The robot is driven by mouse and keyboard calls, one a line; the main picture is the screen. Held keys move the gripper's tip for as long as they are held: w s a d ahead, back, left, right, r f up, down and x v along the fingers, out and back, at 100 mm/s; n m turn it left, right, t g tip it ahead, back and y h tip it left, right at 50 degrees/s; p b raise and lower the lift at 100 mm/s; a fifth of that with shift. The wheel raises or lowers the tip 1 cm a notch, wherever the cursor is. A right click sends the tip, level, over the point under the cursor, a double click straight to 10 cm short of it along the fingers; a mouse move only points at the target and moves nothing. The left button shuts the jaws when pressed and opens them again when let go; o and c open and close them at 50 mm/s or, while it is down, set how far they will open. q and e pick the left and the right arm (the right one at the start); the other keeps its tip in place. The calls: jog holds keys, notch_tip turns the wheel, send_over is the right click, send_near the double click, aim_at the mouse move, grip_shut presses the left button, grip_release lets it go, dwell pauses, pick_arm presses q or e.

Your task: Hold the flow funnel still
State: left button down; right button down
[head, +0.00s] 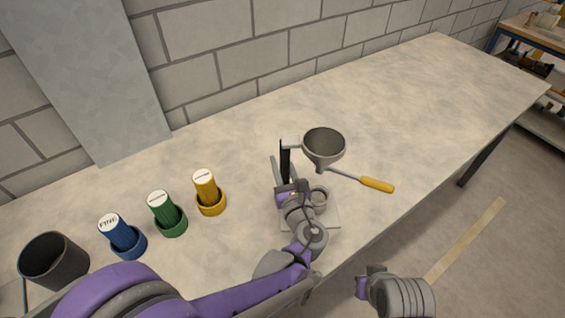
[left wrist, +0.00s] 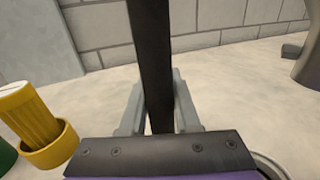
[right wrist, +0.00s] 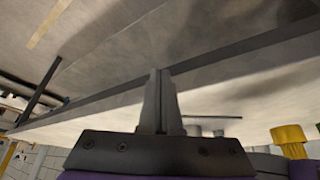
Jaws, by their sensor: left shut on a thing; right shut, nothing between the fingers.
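The flow funnel (head: 324,146) is a grey cone held by an arm on a dark upright post (head: 286,160) in the head view. Its edge also shows at the right of the left wrist view (left wrist: 311,60). My left gripper (head: 283,182) is shut on the dark post; in the left wrist view its fingers (left wrist: 158,105) stand on both sides of the post. A small grey cup (head: 319,196) sits on the stand's pale base (head: 326,221) below the funnel. My right gripper (right wrist: 160,75) is shut and empty, beyond the table's front edge.
A yellow-handled tool (head: 376,185) lies right of the funnel. Blue (head: 122,233), green (head: 167,214) and yellow (head: 208,192) cylinders stand in matching holders at left. A dark bucket (head: 54,262) stands far left. The table's right side is clear.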

jog(key=w+d+r+n+y, duration=0.1)
jog(key=r+n, duration=0.5)
jog(key=r, duration=0.9)
jog(key=w+r+n, duration=0.4)
jog(key=r+n, duration=0.2)
jog(key=r, duration=0.9)
jog(key=shift+w+d+r+n+y, duration=0.2)
jog(key=shift+d+n+y, duration=0.1)
jog(key=shift+d+y, duration=0.1)
send_near(373, 187)
notch_tip(373, 187, down, 2)
jog(key=a, duration=0.2)
jog(key=w+f, duration=0.1)
jog(key=w+d+f, duration=0.1)
jog(key=f, duration=0.1)
jog(key=shift+w+d, duration=0.1)
jog(key=shift+w, duration=0.1)
jog(key=shift+w, duration=0.1)
